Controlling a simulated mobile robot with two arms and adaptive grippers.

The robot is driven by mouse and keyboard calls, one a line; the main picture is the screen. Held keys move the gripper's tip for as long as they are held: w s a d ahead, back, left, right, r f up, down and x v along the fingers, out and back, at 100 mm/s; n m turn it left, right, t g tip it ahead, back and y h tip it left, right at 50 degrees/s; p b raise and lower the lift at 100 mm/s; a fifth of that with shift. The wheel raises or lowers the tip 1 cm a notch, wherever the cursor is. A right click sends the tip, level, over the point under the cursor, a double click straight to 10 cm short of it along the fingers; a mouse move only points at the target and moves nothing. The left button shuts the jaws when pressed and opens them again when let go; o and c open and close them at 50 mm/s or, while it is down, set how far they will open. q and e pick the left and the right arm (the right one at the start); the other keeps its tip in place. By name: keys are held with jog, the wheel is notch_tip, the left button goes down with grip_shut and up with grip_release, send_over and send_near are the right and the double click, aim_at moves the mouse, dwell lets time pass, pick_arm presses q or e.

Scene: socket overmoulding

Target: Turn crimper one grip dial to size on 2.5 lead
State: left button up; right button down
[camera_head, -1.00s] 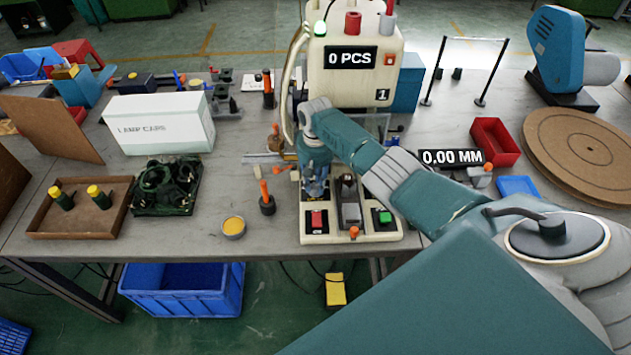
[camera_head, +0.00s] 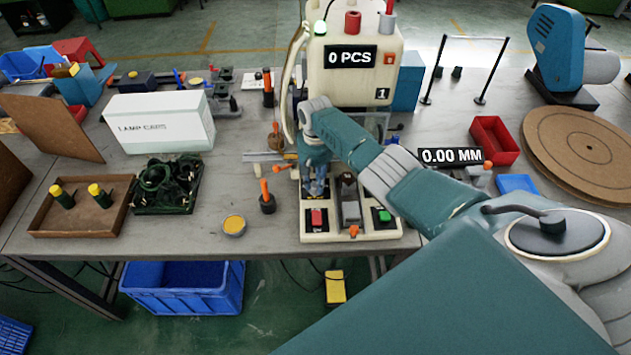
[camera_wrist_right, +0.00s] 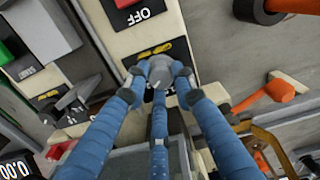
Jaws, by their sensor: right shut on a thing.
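Crimper one (camera_head: 350,78) is the cream machine at the back centre, with a "0 PCS" display and a "1" label. My right gripper (camera_head: 316,188) reaches down in front of it, just above the left part of its base. In the right wrist view, the blue fingers of my right gripper (camera_wrist_right: 160,82) close around a grey round knob, the grip dial (camera_wrist_right: 159,68), on the cream panel below the OFF plate. The fingers cover most of the dial and its markings, so its setting cannot be read. My left gripper is not in view.
The crimper base carries a red button (camera_head: 316,217) and a green button (camera_head: 384,215). An orange-handled tool (camera_head: 266,200) stands just left. A yellow-filled tin (camera_head: 234,226) sits near the front edge. A red bin (camera_head: 494,141) and a "0.00 MM" display (camera_head: 452,156) are at right.

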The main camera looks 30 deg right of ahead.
aim_at(316, 186)
jog(key=shift+s+a+f, duration=0.1)
jog(key=shift+s+f, duration=0.1)
jog(key=shift+s, duration=0.1)
jog(key=c, duration=1.4)
grip_release()
jog(key=shift+c, duration=0.2)
jog(key=shift+r, duration=0.15)
jog(key=shift+w+r, duration=0.15)
jog(key=shift+w+r, duration=0.1)
jog(key=shift+r, duration=0.15)
notch_tip(316, 186, up, 11)
jog(key=shift+r, duration=0.15)
